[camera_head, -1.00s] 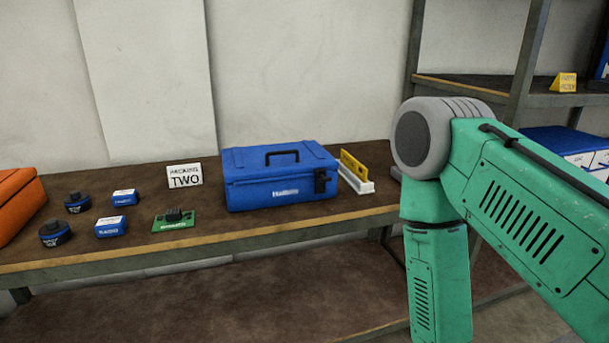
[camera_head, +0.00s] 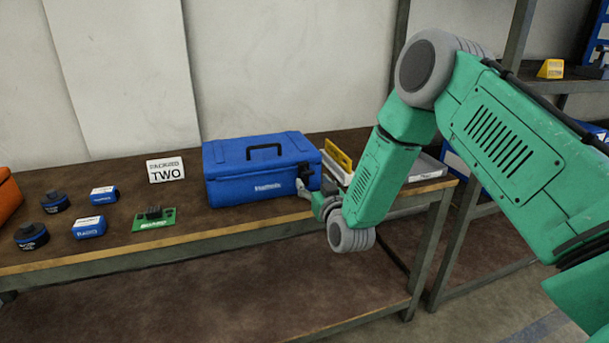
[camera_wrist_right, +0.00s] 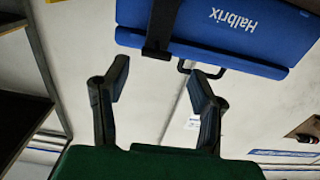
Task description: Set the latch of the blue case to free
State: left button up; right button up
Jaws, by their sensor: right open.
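The blue case (camera_head: 235,190) stands shut on the workbench, its black handle on the lid. Its black latch (camera_head: 306,172) is at the right end of the front face. In the right wrist view the case (camera_wrist_right: 200,48) appears upside down at the top, with the latch (camera_wrist_right: 161,28) as a dark vertical strap. My right gripper (camera_head: 302,188) is close in front of the latch and partly hides it. In the wrist view its two black fingers (camera_wrist_right: 160,82) are spread and empty, with the latch beyond the gap between them. I cannot tell the latch's setting. My left gripper is not in view.
A "TWO" sign (camera_head: 166,169), a green circuit board (camera_head: 154,218), blue-and-white boxes (camera_head: 88,227) and dark round parts (camera_head: 32,236) lie left of the case. A yellow item (camera_head: 338,157) in a white holder stands right of it. Shelving rises at the right.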

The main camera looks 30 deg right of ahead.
aim_at(309, 174)
jog(key=w, duration=0.1)
jog(key=w+d, duration=0.1)
jog(key=w, duration=0.1)
jog(key=w+d, duration=0.1)
jog(key=shift+w+d+f, duration=0.15)
jog(key=shift+d+f, duration=0.1)
jog(key=shift+f, duration=0.05)
jog(key=shift+w, duration=0.3)
jog(key=shift+w+a+r, duration=0.15)
jog(key=shift+w+a, duration=0.05)
jog(key=shift+w+a+r, duration=0.1)
jog(key=shift+a+r, duration=0.1)
jog(key=shift+a, duration=0.3)
jog(key=shift+d, duration=0.25)
jog(key=c, duration=1)
jog(key=shift+d+f, duration=0.1)
jog(key=shift+d, duration=0.05)
grip_shut()
jog(key=shift+d+f, duration=0.1)
jog(key=shift+d, duration=0.05)
